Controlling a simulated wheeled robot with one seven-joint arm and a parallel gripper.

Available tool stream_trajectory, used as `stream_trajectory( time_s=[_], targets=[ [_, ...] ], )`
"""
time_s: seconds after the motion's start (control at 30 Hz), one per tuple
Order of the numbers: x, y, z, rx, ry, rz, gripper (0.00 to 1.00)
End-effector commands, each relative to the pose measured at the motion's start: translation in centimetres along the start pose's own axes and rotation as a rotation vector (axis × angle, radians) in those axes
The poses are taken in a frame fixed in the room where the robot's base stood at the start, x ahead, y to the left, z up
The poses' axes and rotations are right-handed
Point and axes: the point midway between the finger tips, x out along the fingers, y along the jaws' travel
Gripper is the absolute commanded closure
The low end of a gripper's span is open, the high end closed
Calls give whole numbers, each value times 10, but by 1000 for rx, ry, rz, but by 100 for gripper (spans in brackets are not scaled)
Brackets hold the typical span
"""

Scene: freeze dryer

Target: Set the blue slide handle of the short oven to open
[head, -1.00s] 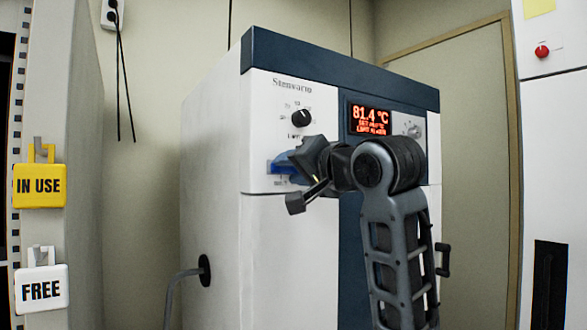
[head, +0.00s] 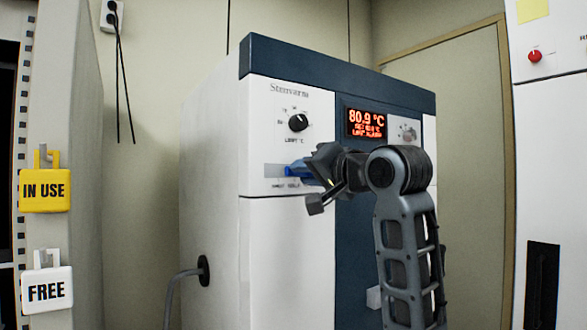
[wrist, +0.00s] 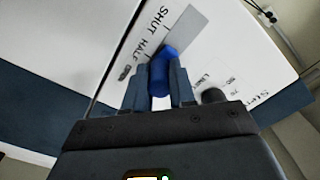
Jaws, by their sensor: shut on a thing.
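The short oven (head: 285,220) is a white cabinet with a dark blue top band and front stripe. Its blue slide handle (head: 297,170) sits toward the right end of a grey slot (head: 274,170) below the black knob. My gripper (head: 315,180) is at the handle, in front of the oven's face. In the wrist view the blue handle (wrist: 161,72) is held between the two fingers of my gripper (wrist: 160,92). The labels SHUT, HALF and OPEN run beside the slot. The handle is past SHUT, around HALF to OPEN; its exact mark is unclear.
The black knob (head: 298,123) is just above the slot, and the red display (head: 367,122) reads 80.9 °C. A yellow IN USE tag (head: 45,190) and a white FREE tag (head: 46,289) hang at left. A white cabinet (head: 550,150) stands at right.

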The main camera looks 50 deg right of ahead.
Motion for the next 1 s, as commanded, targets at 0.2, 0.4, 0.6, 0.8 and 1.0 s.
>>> stream_trajectory(
  time_s=[0.2,0.4,0.6,0.8,1.0],
  targets=[
    [1,29,-30,3,2,3,100],
    [1,34,-34,2,4,3,100],
    [1,35,-34,2,6,5,71],
    [1,34,-34,2,5,3,52],
    [1,33,-33,1,4,2,49]
  ],
)
